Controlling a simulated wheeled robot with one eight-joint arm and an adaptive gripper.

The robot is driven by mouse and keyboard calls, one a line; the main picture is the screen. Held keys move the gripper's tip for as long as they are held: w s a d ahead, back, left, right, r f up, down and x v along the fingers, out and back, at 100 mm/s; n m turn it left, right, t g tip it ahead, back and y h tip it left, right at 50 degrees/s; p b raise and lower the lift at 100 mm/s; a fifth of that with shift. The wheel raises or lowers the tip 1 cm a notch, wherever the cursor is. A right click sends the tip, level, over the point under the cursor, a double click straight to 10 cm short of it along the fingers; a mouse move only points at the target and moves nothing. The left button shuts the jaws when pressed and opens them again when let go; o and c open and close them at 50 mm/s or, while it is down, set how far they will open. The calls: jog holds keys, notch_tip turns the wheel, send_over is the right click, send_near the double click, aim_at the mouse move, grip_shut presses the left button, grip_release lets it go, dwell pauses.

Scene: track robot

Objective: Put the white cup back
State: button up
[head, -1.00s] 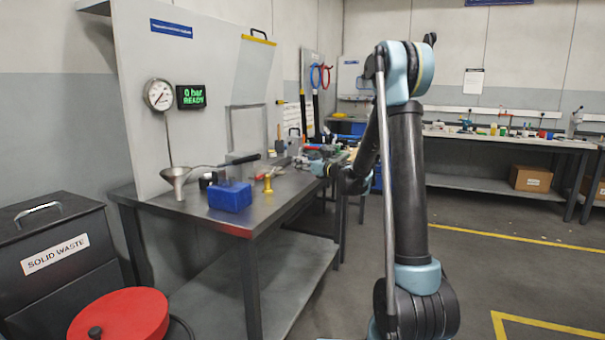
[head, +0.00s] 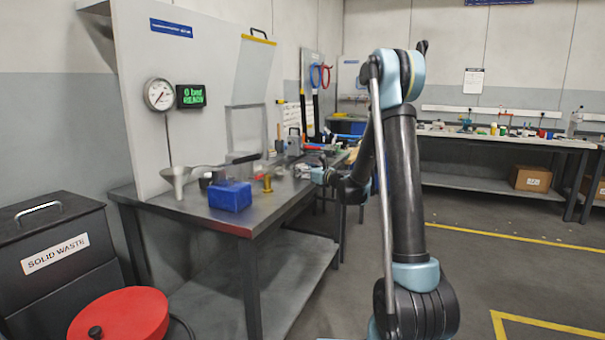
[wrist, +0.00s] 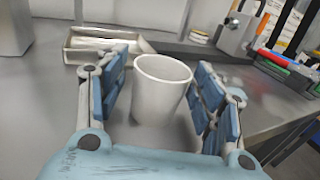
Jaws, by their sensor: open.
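The white cup (wrist: 160,92) stands upright on the grey metal bench (wrist: 45,115) in the wrist view, open end up and apparently empty. My gripper (wrist: 164,72) is open, with one blue-padded finger to the left of the cup and the other to the right. A gap shows on both sides, and the cup is not gripped. In the head view, my gripper (head: 308,174) is low over the far part of the bench, too small to make out in detail; I cannot clearly pick out the cup there.
A blue box (head: 230,196), a funnel (head: 177,181) and a brass piece (head: 267,184) occupy the bench's near end.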

jog(key=shift+r, duration=0.1)
jog(key=v, duration=1.2)
jog(key=s+d+f+n+g+h, duration=0.1)
jog(key=s+f+n+g+h, duration=0.15)
jog(key=s+n, duration=0.6)
jog(key=s+d+f+n+g+h, duration=0.1)
jog(key=s+n+g+h, duration=0.15)
jog(key=s+n, duration=0.65)
jog(key=s+d+f+n+g+h, duration=0.1)
jog(key=s+d+f+n+h, duration=0.1)
jog(key=s+d, duration=0.3)
jog(key=s+d+f+n+g+h, duration=0.2)
jog(key=s+d+f+n+h, duration=0.1)
jog(key=s, duration=1)
jog(key=s+d+f+n+g+h, duration=0.2)
jog(key=s+d+f+n+h, duration=0.1)
jog(key=s+d, duration=0.6)
notch_tip(320, 180, down, 3)
jog(key=shift+r+n, duration=0.2)
jog(key=shift+n, duration=0.45)
jog(key=shift+s, duration=0.1)
